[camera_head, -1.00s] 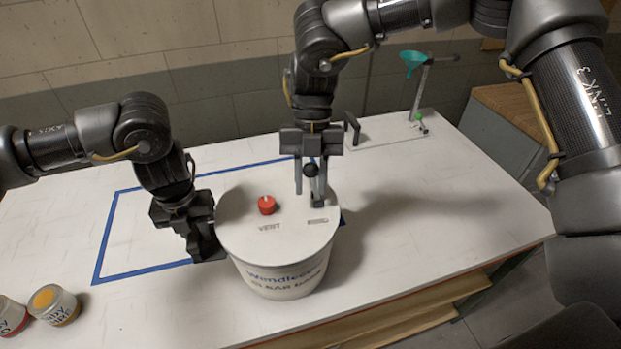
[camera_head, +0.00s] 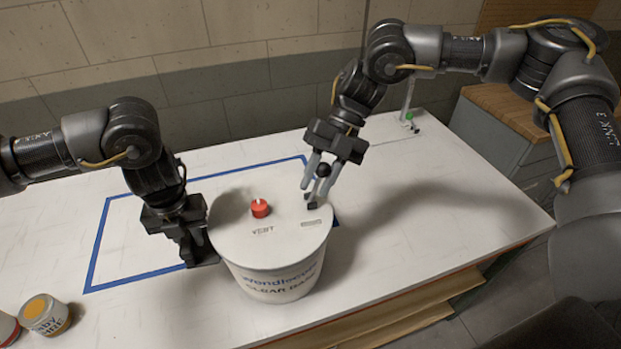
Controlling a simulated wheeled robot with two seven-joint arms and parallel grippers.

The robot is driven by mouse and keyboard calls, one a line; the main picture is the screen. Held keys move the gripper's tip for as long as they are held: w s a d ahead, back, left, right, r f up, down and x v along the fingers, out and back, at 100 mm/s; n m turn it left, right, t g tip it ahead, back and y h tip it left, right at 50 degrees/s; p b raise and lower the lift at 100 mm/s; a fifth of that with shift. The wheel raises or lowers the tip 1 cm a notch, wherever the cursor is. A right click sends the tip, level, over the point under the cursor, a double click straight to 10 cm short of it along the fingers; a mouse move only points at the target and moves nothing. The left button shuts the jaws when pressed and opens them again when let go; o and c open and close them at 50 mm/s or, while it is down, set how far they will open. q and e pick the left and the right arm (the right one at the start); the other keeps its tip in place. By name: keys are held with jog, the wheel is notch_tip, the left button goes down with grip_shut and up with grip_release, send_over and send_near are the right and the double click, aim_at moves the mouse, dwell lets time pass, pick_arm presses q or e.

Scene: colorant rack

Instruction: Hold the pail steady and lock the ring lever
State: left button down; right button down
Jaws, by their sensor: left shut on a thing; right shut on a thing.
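The white pail (camera_head: 272,282) stands upright on the table, its lid on, with a red vent cap (camera_head: 260,208) on top. My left gripper (camera_head: 203,255) is low at the pail's left side, shut on its edge; the exact contact is partly hidden. The ring lever (camera_head: 323,171), with a dark round knob, rises from the right part of the lid. My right gripper (camera_head: 318,178) comes down from above right, tilted, with its fingers shut on the lever at the knob.
A blue taped rectangle (camera_head: 97,246) marks the white table (camera_head: 420,220) behind and left of the pail. Small cans (camera_head: 45,315) stand at the front left. A stand with a green part (camera_head: 409,116) is at the back right. The table right of the pail is clear.

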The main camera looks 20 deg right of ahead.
pick_arm(q)
jog(key=shift+a, duration=0.1)
pick_arm(e)
jog(key=shift+s+d+f+n+y, duration=0.15)
jog(key=shift+d+f+y, duration=0.1)
jog(key=shift+d+y, duration=0.4)
jog(key=shift+d+f+n+y, duration=0.15)
jog(key=shift+d+f+y, duration=0.15)
jog(key=shift+y, duration=0.55)
jog(key=shift+d, duration=0.1)
jog(key=c, duration=1.1)
grip_release()
jog(key=shift+r, duration=0.1)
jog(key=shift+d+r, duration=0.15)
jog(key=shift+r, duration=0.05)
jog(key=v, duration=1.1)
jog(key=shift+d, duration=0.25)
